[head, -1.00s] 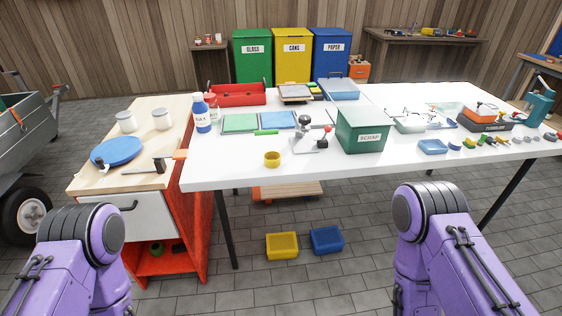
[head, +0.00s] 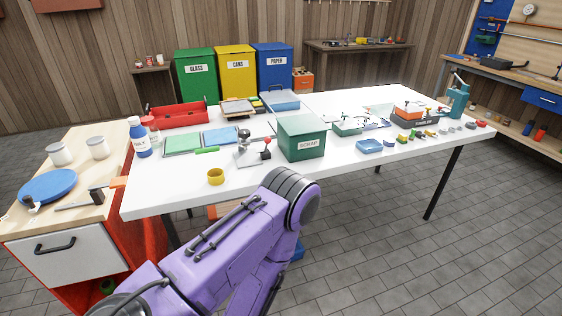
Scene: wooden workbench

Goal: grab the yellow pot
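The yellow pot (head: 216,176) is a small, short round cup. It stands upright near the front edge of the white table (head: 350,185), left of the green scrap bin. Nothing touches it. A purple link of my own arm reaches in from the lower left and ends in front of the table, to the right of the pot. Neither gripper shows in the head view, so I cannot see their fingers or anything in them.
The green scrap bin (head: 301,139) and a small grey device with a red knob (head: 250,152) stand right of the pot. A green marker (head: 207,150) lies behind it. A wooden cabinet (head: 75,190) adjoins the table's left. Floor at right is clear.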

